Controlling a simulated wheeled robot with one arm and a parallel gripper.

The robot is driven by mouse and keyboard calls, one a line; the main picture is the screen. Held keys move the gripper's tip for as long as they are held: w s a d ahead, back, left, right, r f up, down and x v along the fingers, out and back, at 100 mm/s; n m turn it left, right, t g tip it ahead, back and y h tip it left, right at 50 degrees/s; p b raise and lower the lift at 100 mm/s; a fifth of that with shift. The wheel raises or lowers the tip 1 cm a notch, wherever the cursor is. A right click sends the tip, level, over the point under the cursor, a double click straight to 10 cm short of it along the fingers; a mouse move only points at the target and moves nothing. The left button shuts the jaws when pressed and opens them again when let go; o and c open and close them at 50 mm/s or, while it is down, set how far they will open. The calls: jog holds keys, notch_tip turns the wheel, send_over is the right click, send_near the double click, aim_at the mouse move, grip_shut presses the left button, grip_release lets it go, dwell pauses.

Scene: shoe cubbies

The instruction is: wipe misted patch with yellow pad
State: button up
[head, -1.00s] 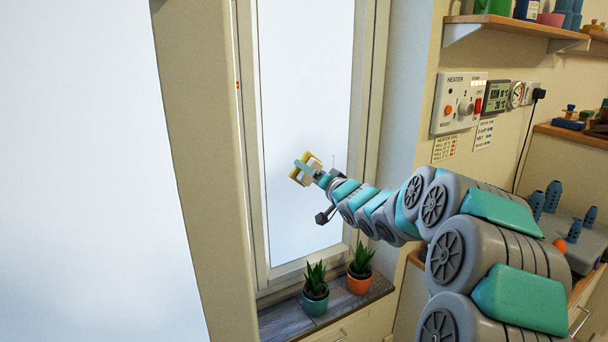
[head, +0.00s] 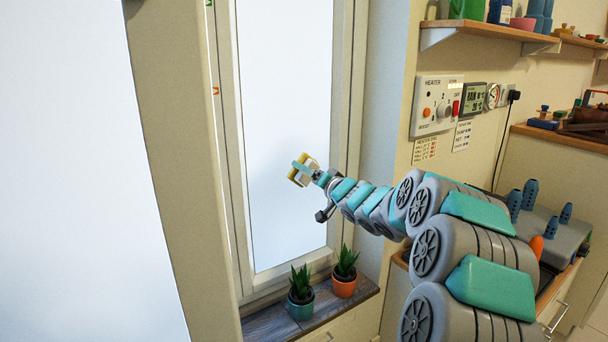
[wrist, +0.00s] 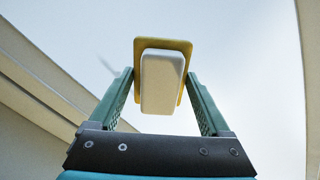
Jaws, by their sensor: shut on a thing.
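The yellow pad (head: 300,168) has a pale block-shaped handle (wrist: 160,82). My gripper (head: 307,170) is shut on this handle, with one teal finger on each side in the wrist view. The pad's yellow face (wrist: 183,46) points away from the wrist, toward the window pane (head: 285,90). I cannot tell whether it touches the glass. A faint greyish misted patch (head: 268,168) shows on the pane around and left of the pad; its edges are blurred.
Two potted plants, one in a teal pot (head: 300,305) and one in an orange pot (head: 344,286), stand on the sill (head: 268,326) below. A heater panel (head: 436,104) and a shelf (head: 490,35) are on the right wall.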

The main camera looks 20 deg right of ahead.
aim_at(279, 174)
jog(key=shift+w+d, duration=0.2)
jog(key=shift+d, duration=0.4)
jog(key=shift+w+d, duration=0.15)
jog(key=shift+d, duration=0.4)
jog(key=d, duration=0.2)
jog(key=w+d, duration=0.1)
jog(key=shift+w+d, duration=0.15)
jog(key=shift+d, duration=0.25)
jog(key=shift+a, duration=0.1)
jog(key=shift+s+a, duration=0.2)
jog(key=shift+a, duration=0.5)
jog(key=shift+s+a, duration=0.2)
jog(key=shift+a, duration=0.5)
jog(key=shift+s+a, duration=0.2)
jog(key=shift+a, duration=0.5)
jog(key=shift+s+a, duration=0.2)
jog(key=shift+a, duration=0.4)
jog(key=shift+s+a, duration=0.2)
jog(key=shift+a, duration=0.4)
jog(key=shift+s+a+b, duration=0.2)
jog(key=shift+s+a, duration=0.2)
jog(key=shift+a, duration=0.65)
jog(key=shift+s+a+b, duration=0.25)
jog(key=shift+s+a, duration=0.2)
jog(key=shift+a, duration=0.55)
jog(key=shift+s+a+b, duration=0.2)
jog(key=shift+s+a, duration=0.2)
jog(key=shift+a, duration=0.65)
